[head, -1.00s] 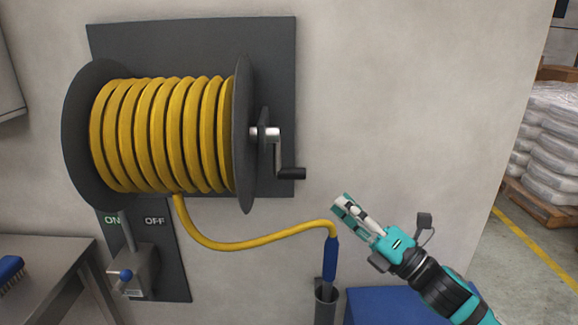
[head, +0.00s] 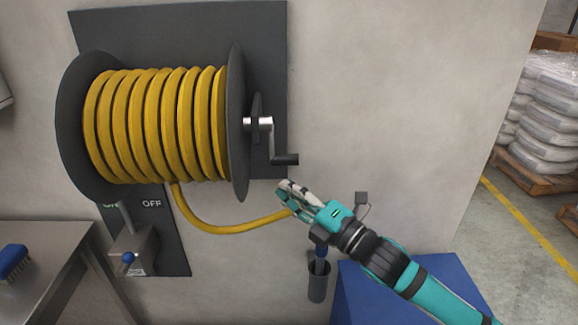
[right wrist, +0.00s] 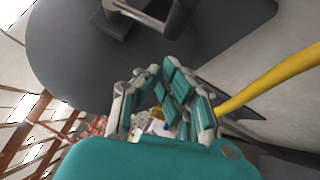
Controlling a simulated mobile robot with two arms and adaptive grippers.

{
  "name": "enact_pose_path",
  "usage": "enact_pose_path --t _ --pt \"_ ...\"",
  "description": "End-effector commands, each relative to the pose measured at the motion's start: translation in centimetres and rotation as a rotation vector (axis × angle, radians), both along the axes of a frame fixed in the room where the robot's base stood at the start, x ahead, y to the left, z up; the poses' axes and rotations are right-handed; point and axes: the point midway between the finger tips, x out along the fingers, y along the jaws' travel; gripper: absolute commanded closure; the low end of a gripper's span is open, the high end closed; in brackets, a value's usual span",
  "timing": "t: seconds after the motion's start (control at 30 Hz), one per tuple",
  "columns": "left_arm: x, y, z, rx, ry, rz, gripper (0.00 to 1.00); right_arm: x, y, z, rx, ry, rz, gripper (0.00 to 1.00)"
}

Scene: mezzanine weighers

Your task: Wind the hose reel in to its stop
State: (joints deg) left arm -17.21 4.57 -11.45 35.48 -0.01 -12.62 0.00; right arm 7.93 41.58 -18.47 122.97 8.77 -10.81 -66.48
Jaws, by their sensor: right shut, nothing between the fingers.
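The hose reel (head: 239,90) is on a dark wall plate, wound with several turns of yellow hose (head: 155,125). Its crank (head: 264,124) is on the right side, with the black handle (head: 286,159) at the lower end. My right gripper (head: 284,187) is shut and empty, just below the handle and apart from it. The hose end runs down from the drum and passes behind my gripper. In the right wrist view the reel's flange (right wrist: 75,55) fills the upper left. My left gripper is out of view.
A valve lever box (head: 130,252) with ON and OFF labels is below the reel. A steel table (head: 65,245) with a blue brush (head: 14,262) stands at left. A blue box (head: 440,290) is under my right arm. The wall right of the crank is clear.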

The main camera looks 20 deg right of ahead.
Motion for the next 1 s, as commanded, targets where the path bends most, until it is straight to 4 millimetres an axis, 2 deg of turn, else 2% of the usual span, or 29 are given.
enact_pose_path --t 0.03,0.1,0.3,0.77,1.0 --pt "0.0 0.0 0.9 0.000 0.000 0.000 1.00 0.9 0.0 0.8 -0.002 -0.002 -0.002 1.00" --pt "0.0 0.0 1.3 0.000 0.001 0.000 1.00 1.9 -0.5 1.0 -0.003 -0.001 -0.002 1.00" --pt "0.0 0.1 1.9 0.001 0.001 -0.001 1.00 3.5 -0.9 1.1 -0.002 0.000 -0.001 1.00" --pt "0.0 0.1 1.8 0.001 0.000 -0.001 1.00 3.8 -1.0 1.0 -0.001 -0.004 0.000 1.00" --pt "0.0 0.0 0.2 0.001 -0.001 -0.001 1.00 4.3 -1.2 0.5 -0.014 -0.048 -0.001 1.00"
